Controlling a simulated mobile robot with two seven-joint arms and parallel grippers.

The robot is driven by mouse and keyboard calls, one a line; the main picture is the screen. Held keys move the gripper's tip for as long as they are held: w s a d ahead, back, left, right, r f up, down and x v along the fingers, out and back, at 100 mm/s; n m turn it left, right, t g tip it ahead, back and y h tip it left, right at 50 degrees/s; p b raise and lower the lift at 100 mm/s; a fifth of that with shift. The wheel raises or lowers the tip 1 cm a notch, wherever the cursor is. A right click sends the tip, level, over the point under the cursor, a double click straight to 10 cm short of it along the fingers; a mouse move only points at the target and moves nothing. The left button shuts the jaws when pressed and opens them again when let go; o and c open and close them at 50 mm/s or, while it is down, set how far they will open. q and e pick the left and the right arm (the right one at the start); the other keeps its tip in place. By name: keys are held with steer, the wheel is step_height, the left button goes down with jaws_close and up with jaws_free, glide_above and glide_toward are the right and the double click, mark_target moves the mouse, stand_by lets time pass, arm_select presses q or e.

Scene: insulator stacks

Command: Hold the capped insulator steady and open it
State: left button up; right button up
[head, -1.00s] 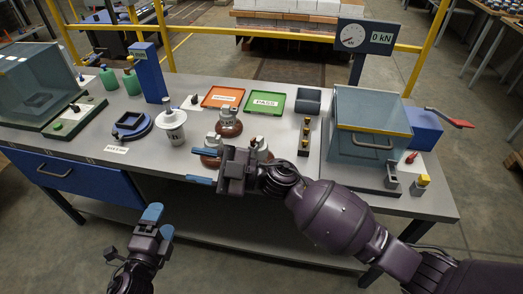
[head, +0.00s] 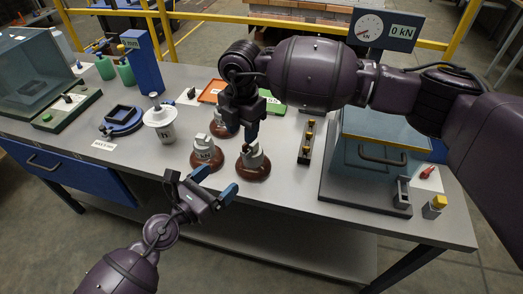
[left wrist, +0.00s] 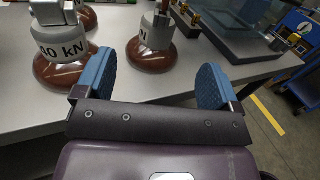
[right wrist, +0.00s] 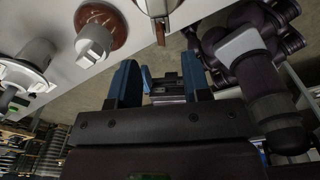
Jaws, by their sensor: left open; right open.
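Three brown-based insulators with grey tops stand grouped on the table: one at the back (head: 222,127), one front left (head: 206,157) and one front right (head: 253,168). In the left wrist view the left one (left wrist: 62,40) reads "40 kN" and another (left wrist: 155,42) stands beyond my fingers. I cannot tell which is the capped one. My right gripper (head: 250,138) points down just above the front right insulator's top, open; its fingers (right wrist: 160,85) show nothing held. My left gripper (head: 205,188) is open and empty at the table's front edge, below the insulators.
A white insulator (head: 160,125) and a blue ring fixture (head: 123,119) stand to the left. A row of small yellow-topped parts (head: 308,140) and a glass-sided box (head: 375,150) stand to the right. My right arm covers much of the back.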

mark_target(246, 155)
steer(key=shift+w+d+r+h, duration=0.2)
steer(key=shift+h, duration=0.1)
arm_select(q)
steer(key=shift+m, duration=0.3)
steer(key=x, duration=1)
steer(key=shift+w+d, duration=0.2)
steer(key=shift+d, duration=0.1)
steer(key=shift+c, duration=0.2)
